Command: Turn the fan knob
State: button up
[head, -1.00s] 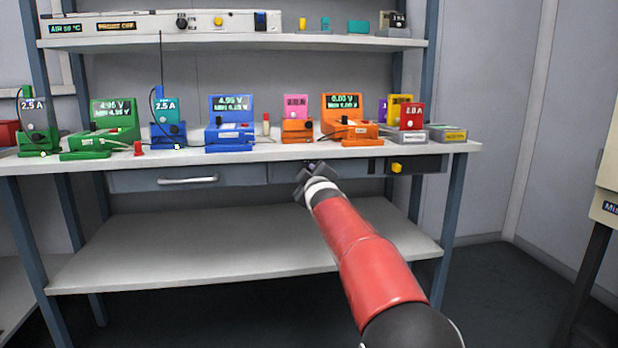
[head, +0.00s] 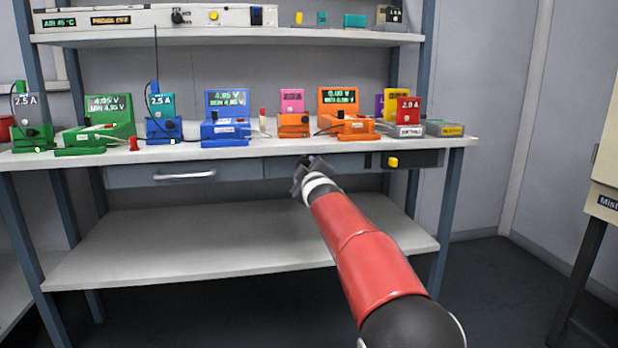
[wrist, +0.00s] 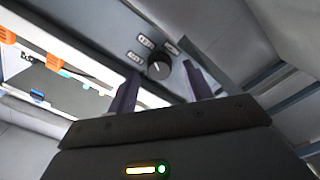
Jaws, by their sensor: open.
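The fan knob, a round black knob with a pale pointer line (wrist: 159,67), shows in the wrist view on a grey panel with small white labels around it. My gripper (wrist: 161,79) is open, and its two dark fingers appear on either side of the knob in the picture. A gap shows between each finger and the knob; I cannot tell how far the tips are from the panel. In the head view my gripper (head: 308,174) is at the bench's front panel below the top, and it hides the knob there.
The bench top (head: 225,154) holds colored testers, including a blue one (head: 226,130) and an orange one (head: 345,125), close above my gripper. A drawer handle (head: 184,176) is left of my gripper and a yellow switch (head: 393,162) right. The lower shelf (head: 200,245) is empty.

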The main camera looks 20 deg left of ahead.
jog(key=b+v, duration=0.1)
jog(key=v, duration=0.6)
dwell(0.3)
jog(key=s+d+m+h, duration=0.1)
jog(key=d+m+h, duration=0.25)
jog(key=d, duration=1.05)
jog(key=s+d+f+m+g+h, duration=0.1)
jog(key=s+d+f+m+g, duration=0.15)
jog(key=s+d, duration=0.4)
jog(key=s+d+f+m+g+h, duration=0.1)
jog(key=s+d+f+m+h, duration=0.2)
jog(key=d, duration=0.6)
jog(key=s+d+f+m+g+h, duration=0.15)
jog(key=s+d+f, duration=0.25)
jog(key=s, duration=0.5)
jog(key=s+d+f+m+g+y, duration=0.1)
jog(key=s+d+f+m+g, duration=0.25)
jog(key=s, duration=0.65)
jog(key=s+d+f+m+g+h, duration=0.1)
jog(key=s+d+f+m, duration=0.1)
jog(key=s+d+f, duration=0.55)
jog(key=s+a+r+p, duration=0.1)
jog(key=r+p, duration=0.5)
jog(key=r, duration=0.1)
jog(key=s+a+r+p, duration=0.1)
jog(key=s+r+p, duration=0.1)
jog(key=r+p, duration=0.5)
jog(key=shift+a+r+m, duration=0.25)
jog(key=shift+a+m, duration=0.05)
jog(key=shift+a, duration=0.1)
